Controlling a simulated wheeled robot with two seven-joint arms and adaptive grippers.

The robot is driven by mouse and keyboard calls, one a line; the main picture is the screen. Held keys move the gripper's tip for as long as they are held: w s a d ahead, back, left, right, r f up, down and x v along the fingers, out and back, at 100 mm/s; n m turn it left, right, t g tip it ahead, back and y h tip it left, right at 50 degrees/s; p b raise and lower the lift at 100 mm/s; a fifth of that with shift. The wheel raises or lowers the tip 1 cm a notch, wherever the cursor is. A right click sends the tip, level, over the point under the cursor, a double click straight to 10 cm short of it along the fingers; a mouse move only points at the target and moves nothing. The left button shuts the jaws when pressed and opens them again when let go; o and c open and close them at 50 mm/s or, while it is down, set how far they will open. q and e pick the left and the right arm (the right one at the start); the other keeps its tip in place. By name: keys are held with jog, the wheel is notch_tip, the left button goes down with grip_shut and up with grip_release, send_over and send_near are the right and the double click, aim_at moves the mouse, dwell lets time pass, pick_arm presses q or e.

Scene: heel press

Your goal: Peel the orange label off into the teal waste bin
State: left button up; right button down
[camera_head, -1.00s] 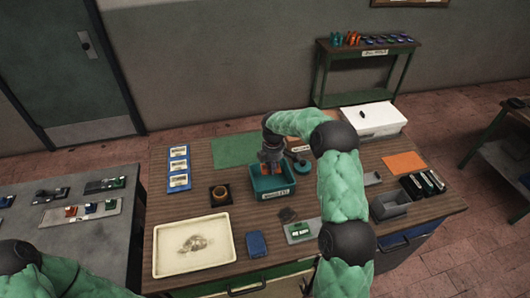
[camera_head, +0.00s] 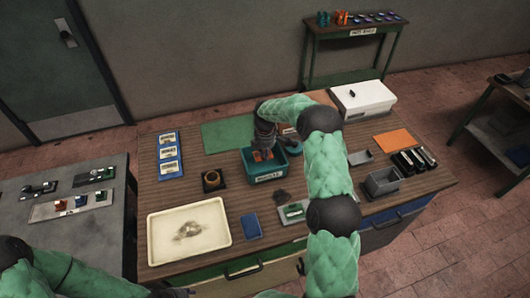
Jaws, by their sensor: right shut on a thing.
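The teal waste bin (camera_head: 265,179) stands near the middle of the bench with a white tag on its front. My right gripper (camera_head: 264,149) points down over the bin's opening and is shut on the orange label (camera_head: 262,156), which shows at the fingertips, low at the bin's mouth. Whether the label touches the bin's inside cannot be told. My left gripper (camera_head: 178,292) shows only as a dark edge at the bottom of the view; its fingers are hidden.
A cream tray (camera_head: 160,258), a blue block (camera_head: 251,227) and a black square holder (camera_head: 213,181) stand left and front of the bin. A grey open box (camera_head: 383,182) and a flat orange sheet (camera_head: 397,141) lie to the right. A green mat (camera_head: 226,134) lies behind.

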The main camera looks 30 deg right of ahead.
jog(key=shift+f+b, duration=1.2)
jog(key=shift+f, duration=1.45)
jog(key=c, duration=1.2)
grip_release()
jog(key=o, duration=0.5)
jog(key=shift+c, duration=0.2)
jog(key=shift+r, duration=0.1)
jog(key=shift+r+p, duration=1.8)
jog(key=shift+r, duration=1.6)
